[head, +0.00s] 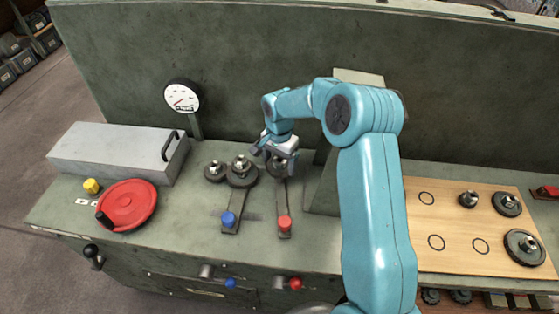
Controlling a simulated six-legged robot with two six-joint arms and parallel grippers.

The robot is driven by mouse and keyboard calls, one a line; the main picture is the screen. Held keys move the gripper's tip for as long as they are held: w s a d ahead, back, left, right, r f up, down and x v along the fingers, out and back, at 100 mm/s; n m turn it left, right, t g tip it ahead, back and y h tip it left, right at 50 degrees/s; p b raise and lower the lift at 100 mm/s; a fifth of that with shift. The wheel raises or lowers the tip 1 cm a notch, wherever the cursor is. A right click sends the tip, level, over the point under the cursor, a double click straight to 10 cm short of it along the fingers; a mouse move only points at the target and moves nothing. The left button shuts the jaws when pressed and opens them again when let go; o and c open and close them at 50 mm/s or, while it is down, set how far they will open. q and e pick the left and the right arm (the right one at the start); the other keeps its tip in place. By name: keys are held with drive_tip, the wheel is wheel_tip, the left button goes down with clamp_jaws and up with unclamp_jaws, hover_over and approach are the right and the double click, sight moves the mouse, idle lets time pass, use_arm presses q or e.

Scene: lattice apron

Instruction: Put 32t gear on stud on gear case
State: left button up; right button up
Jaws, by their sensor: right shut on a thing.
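My right gripper (277,158) reaches down over the green bench top and is shut on a dark gear (274,170), which I take to be the 32t gear. The fingers and wrist hide much of this gear. It is at the upper end of the lever with the red knob; I cannot tell whether it sits on a stud or is held just above one. Left of it, a larger dark gear (242,179) with a metal hub and a smaller gear (214,172) sit side by side on the bench. My left gripper is not in view.
A wooden board (455,225) at right carries several gears and empty marked circles. A blue knob (228,219) and red knob (284,223) stand in front of the gears. A grey box (110,152), red handwheel (128,206) and dial gauge (182,97) are at left. A tall green panel stands behind.

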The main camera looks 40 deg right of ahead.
drive_tip(key=shift+f, duration=0.25)
drive_tip(key=shift+f+b, duration=0.25)
drive_tip(key=shift+b, duration=0.2)
drive_tip(key=o, duration=1.4)
drive_tip(key=shift+r, duration=0.15)
drive_tip(key=shift+r+p, duration=2.6)
drive_tip(key=shift+r, duration=1.55)
